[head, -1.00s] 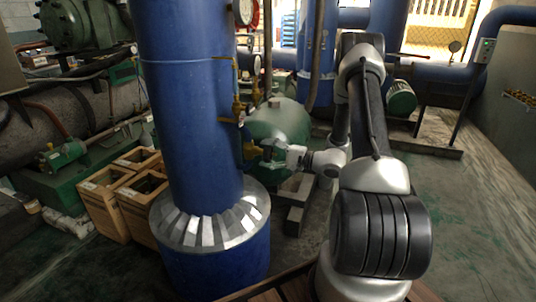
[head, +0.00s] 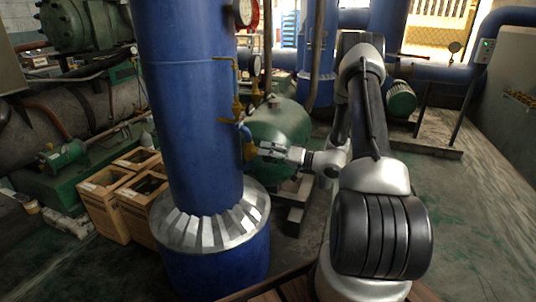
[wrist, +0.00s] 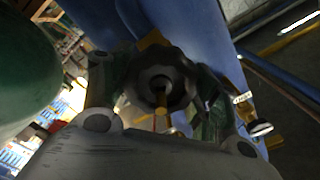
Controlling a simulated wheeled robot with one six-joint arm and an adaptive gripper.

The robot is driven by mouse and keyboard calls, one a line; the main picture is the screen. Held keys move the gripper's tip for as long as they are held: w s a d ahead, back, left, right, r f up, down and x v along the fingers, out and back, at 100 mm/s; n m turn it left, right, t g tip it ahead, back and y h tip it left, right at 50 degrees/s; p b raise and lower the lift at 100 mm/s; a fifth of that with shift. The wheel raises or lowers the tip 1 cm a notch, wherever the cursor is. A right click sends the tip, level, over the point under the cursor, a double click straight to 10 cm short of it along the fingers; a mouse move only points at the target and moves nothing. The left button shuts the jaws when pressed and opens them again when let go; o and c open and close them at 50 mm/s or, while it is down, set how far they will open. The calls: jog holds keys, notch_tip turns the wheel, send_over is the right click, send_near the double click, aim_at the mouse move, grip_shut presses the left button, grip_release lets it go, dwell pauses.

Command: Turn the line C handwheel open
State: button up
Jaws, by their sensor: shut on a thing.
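The handwheel (wrist: 160,78) is dark and round with a lobed rim, seen face-on in the middle of the wrist view. A yellow stem or body part shows behind and below it. My gripper (wrist: 163,92) has one finger on each side of the wheel and is shut on its rim. In the head view my gripper (head: 264,150) reaches left to the yellow valve body (head: 249,151) beside the big blue column. The wheel itself is mostly hidden by the fingers there.
The blue column (head: 190,120) stands just left of the valve, with a silver flared collar (head: 215,222) below. A green tank (head: 282,125) is close behind my gripper. Yellow valves and a gauge (head: 253,65) sit above. Wooden crates (head: 112,205) stand left. Floor at right is open.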

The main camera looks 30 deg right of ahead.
jog(key=shift+s+f+n, duration=0.1)
jog(key=shift+n, duration=0.5)
jog(key=o, duration=1)
jog(key=shift+o, duration=0.2)
jog(key=shift+d, duration=0.1)
jog(key=v, duration=1.1)
jog(key=shift+s+d, duration=0.25)
jog(key=shift+s, duration=0.05)
